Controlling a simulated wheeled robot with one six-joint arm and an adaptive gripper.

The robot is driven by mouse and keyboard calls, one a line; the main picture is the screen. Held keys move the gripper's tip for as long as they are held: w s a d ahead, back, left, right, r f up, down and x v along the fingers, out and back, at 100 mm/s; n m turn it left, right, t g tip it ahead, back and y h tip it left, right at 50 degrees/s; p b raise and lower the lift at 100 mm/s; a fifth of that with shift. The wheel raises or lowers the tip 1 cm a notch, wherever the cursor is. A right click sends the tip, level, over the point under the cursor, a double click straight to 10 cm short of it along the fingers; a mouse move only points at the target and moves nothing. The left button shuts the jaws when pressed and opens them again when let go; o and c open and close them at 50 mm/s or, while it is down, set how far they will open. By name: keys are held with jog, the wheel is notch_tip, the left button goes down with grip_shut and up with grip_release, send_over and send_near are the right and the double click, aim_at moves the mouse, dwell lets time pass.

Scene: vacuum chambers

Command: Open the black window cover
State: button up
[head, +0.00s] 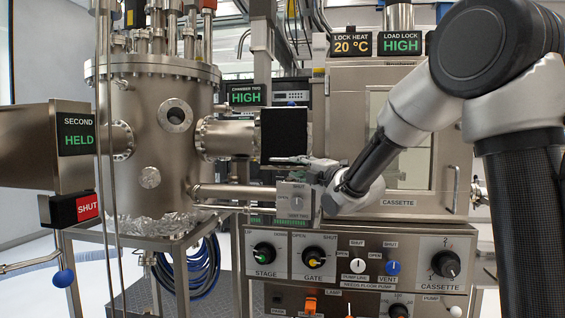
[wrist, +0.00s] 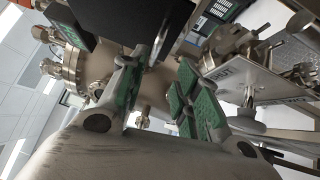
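The black window cover (head: 284,132) is a dark square plate at the right end of a side port on the steel chamber. It looks upright and covers the port's end. In the wrist view a large dark panel (wrist: 125,22), apparently this cover, fills the top, just beyond the fingertips. My gripper (head: 288,161) is just below the cover's lower edge in the head view. I cannot tell whether a fingertip touches the cover.
The steel chamber (head: 155,150) stands left, with a thin horizontal pipe (head: 235,192) below the port. A small grey box (head: 295,200) is right under my gripper. The load lock cabinet (head: 345,120) is behind my arm, and a control panel (head: 330,262) with knobs is below.

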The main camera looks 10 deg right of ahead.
aim_at(281, 160)
jog(key=shift+n+y, duration=0.4)
jog(key=shift+n, duration=0.1)
jog(key=x, duration=0.8)
jog(key=shift+w+a+r, duration=0.1)
jog(key=shift+a+r, duration=0.2)
jog(key=shift+a, duration=0.1)
grip_shut()
